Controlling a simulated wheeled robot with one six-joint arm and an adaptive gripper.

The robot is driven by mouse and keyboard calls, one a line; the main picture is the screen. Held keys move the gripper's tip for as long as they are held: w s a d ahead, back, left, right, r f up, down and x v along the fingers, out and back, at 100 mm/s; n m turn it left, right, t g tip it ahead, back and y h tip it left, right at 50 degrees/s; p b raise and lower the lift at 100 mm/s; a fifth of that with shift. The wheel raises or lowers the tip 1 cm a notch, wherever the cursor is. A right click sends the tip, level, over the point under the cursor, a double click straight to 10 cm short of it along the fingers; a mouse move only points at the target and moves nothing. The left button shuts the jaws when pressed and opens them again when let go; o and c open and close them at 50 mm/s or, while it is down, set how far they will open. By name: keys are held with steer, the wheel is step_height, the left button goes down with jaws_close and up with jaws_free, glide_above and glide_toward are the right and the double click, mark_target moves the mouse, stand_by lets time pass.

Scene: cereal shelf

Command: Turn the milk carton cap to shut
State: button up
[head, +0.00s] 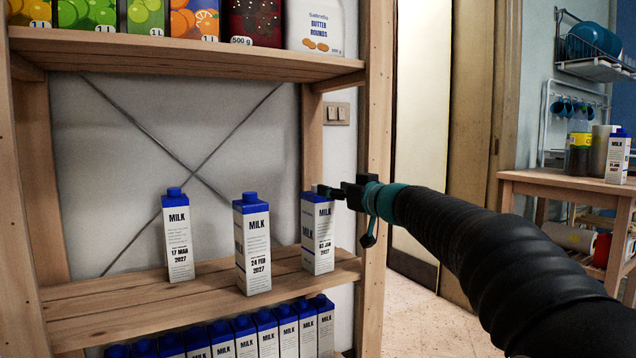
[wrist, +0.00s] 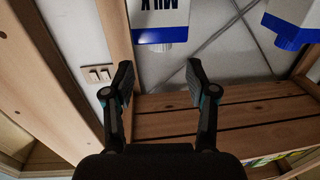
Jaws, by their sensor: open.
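Three white milk cartons with blue tops stand upright on the middle shelf: the left one (head: 178,240) reads 17 MAR 2027, the middle one (head: 254,250) 24 FEB 2027, the right one (head: 316,240) 03 JAN 2027. Blue caps show on the left (head: 174,191) and middle (head: 249,196) cartons. The right carton's cap is hidden by my gripper (head: 330,191), which is at its top in the head view. In the wrist view my gripper (wrist: 158,82) is open, fingers apart, with nothing between them. A carton (wrist: 158,18) appears upside down beyond the fingertips; I cannot tell whether they touch it.
A wooden post (head: 374,140) stands just right of the right carton. The upper shelf (head: 190,48) holds juice cartons and packages overhead. More milk cartons (head: 246,340) fill the shelf below. Another milk carton (head: 618,160) stands on a side table (head: 570,183) at right.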

steer(key=p+x, duration=0.2)
steer(key=x, duration=0.5)
steer(key=shift+w+a, duration=0.2)
jaws_close()
